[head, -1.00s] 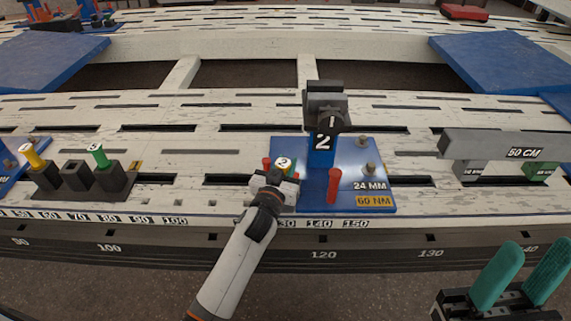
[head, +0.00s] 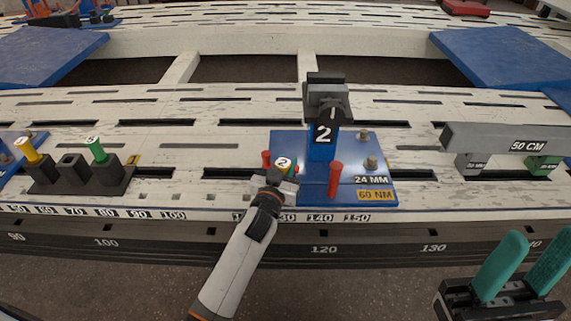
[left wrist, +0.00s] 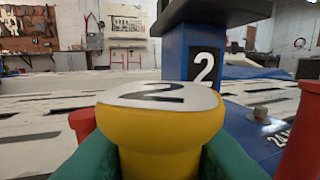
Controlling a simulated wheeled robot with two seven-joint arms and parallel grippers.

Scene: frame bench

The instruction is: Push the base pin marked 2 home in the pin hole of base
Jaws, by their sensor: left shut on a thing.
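The yellow base pin marked 2 (head: 284,163) is upright in my left gripper (head: 283,177), over the left front part of the blue base (head: 345,172). In the left wrist view the pin's wide yellow head (left wrist: 160,125) and its white top marked 2 stand between my two green fingers, which are shut on it. The pin's lower end and the pin hole are hidden, so I cannot tell how deep it sits. The base carries a blue post marked 2 (head: 322,150). My right gripper (head: 532,245) is open and empty at the lower right.
Red pegs stand on the base, one in front (head: 335,180) and one behind my left gripper (head: 266,159). Grey bolts (head: 371,163) are at its right. A black holder (head: 80,178) with yellow and green pins is left. A grey 50 CM bar (head: 505,140) is right.

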